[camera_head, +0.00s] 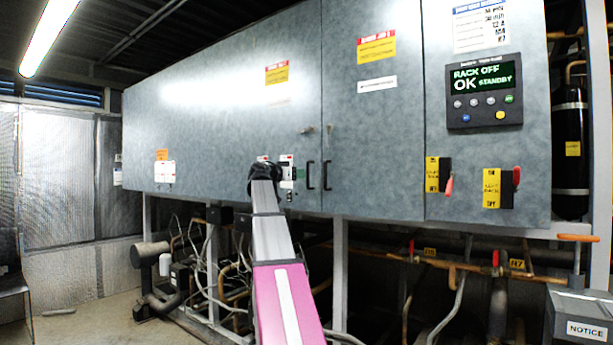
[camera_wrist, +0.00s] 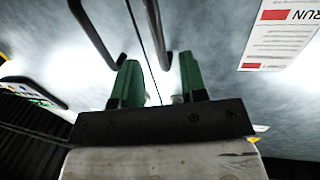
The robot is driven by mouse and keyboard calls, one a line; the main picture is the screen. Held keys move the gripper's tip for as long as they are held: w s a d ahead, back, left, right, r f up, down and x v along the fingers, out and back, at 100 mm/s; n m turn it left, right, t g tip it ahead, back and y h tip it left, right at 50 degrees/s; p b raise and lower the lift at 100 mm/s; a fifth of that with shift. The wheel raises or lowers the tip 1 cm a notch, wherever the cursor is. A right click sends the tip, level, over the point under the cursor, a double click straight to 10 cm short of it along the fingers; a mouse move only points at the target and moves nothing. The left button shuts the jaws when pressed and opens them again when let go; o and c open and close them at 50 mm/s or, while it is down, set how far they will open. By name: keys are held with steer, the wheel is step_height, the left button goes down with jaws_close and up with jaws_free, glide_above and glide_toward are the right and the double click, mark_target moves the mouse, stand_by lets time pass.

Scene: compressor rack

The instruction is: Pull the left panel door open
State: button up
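The left panel door (camera_head: 215,120) is a wide grey metal door and looks shut, flush with the panel beside it. Its black bar handle (camera_head: 310,175) stands upright near the seam. My gripper (camera_head: 262,168) is in front of this door, left of the handle in the head view. In the wrist view my gripper (camera_wrist: 160,78) is open, with green fingers apart. The left door's handle (camera_wrist: 157,28) lies in line with the gap between them, its end near the fingertips. I cannot tell whether they touch it.
The right door's handle (camera_head: 327,175) is close by across the seam; it also shows in the wrist view (camera_wrist: 93,28). A control display (camera_head: 484,92) and switches (camera_head: 492,188) are on the right. Pipes (camera_head: 225,270) run below the cabinet. Floor is open at the left.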

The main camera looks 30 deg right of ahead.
mark_target(307, 185)
steer(key=d, duration=0.3)
steer(key=w+d, duration=0.1)
steer(key=d, duration=0.1)
steer(key=shift+d, duration=0.4)
jaws_close()
